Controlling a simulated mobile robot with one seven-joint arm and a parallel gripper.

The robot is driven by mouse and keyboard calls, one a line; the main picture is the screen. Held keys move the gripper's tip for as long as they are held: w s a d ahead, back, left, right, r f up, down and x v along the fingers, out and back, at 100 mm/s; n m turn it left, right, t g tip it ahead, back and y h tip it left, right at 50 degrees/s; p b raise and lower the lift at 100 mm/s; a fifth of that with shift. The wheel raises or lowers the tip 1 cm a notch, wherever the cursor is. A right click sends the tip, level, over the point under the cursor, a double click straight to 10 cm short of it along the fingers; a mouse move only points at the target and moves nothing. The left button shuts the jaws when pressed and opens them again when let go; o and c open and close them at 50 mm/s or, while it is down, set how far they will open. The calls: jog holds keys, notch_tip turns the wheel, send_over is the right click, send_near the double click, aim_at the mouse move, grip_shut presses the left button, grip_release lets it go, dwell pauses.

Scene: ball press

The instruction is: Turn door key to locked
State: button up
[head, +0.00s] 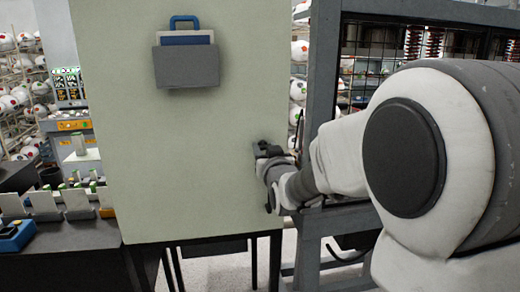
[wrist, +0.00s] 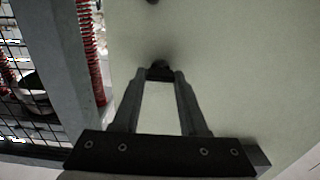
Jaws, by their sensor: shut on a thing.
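The door is a large pale green-grey panel (head: 190,130), and it fills much of the wrist view (wrist: 235,70). The door key is a small dark piece (wrist: 160,67) on the panel's face. My gripper (wrist: 160,77) is shut on the key, with its two fingertips against the key's sides. In the head view my gripper (head: 265,150) reaches the panel near its right edge, and its body hides the key. Most of the key lies between the fingertips, so its turn angle cannot be told.
A grey frame post (head: 316,70) stands just right of the door, with wire mesh and red springs (head: 432,43) beyond. A grey holder (head: 186,66) with a blue clipboard hangs high on the panel. A dark workbench (head: 60,262) stands at left.

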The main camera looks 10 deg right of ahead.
jog(key=shift+f+m+b, duration=0.15)
jog(key=shift+m+b, duration=0.15)
jog(key=shift+b, duration=0.2)
grip_shut()
jog(key=m+b, duration=0.7)
jog(key=m, duration=0.1)
jog(key=m+b, duration=0.6)
jog(key=m, duration=0.3)
jog(key=shift+d+f+b, duration=0.1)
jog(key=shift+d+b, duration=0.1)
jog(key=shift+b, duration=0.2)
jog(key=shift+m, duration=0.3)
jog(key=o, duration=1.1)
grip_release()
